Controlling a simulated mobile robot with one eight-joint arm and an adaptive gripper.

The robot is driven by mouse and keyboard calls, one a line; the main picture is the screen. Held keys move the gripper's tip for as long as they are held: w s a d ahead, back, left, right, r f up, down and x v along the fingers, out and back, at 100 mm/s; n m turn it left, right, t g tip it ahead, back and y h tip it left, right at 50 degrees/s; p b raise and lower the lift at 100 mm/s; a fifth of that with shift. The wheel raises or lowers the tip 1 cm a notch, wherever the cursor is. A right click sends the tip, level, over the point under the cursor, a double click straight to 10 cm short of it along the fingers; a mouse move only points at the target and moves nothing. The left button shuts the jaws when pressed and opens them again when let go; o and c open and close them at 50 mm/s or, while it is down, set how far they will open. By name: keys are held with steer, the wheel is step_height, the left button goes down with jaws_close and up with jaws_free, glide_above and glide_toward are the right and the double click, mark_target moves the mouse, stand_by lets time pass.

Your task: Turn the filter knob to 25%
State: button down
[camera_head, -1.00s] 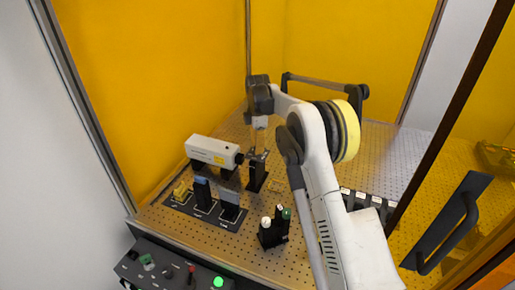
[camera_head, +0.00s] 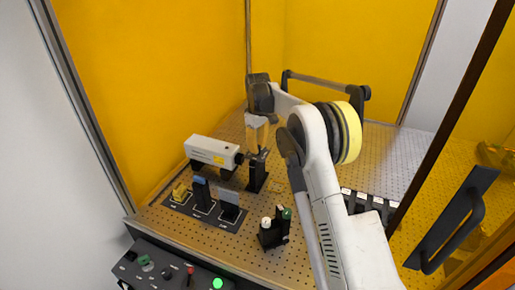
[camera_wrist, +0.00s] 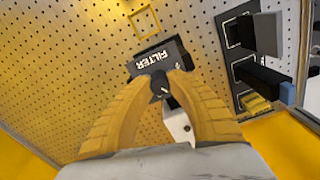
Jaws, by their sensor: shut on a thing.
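The filter unit (camera_wrist: 157,60) is a dark block with the word FILTER on it, upside down in the wrist view. Its small dark knob (camera_wrist: 160,86) sits between the tips of my gripper (camera_wrist: 160,92). The two yellow fingers are shut on the knob. The percent scale cannot be read, and the fingers hide part of the knob. In the head view the filter unit (camera_head: 257,176) is a black post in front of the white laser housing, with my gripper (camera_head: 257,146) just above it.
The white laser housing (camera_head: 211,152) lies left of the filter unit. A panel with several blocks (camera_head: 203,205) is at the front left. A black holder with capped items (camera_head: 273,232) stands in front. A control box (camera_head: 165,272) with buttons is at the lower left.

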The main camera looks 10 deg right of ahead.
mark_target(258, 146)
steer(key=m, duration=0.6)
steer(key=shift+m, duration=0.3)
steer(key=m, duration=0.5)
steer(key=shift+b, duration=0.3)
steer(key=shift+m, duration=0.3)
steer(key=c, duration=1.2)
jaws_free()
step_height(258, 146, up, 12)
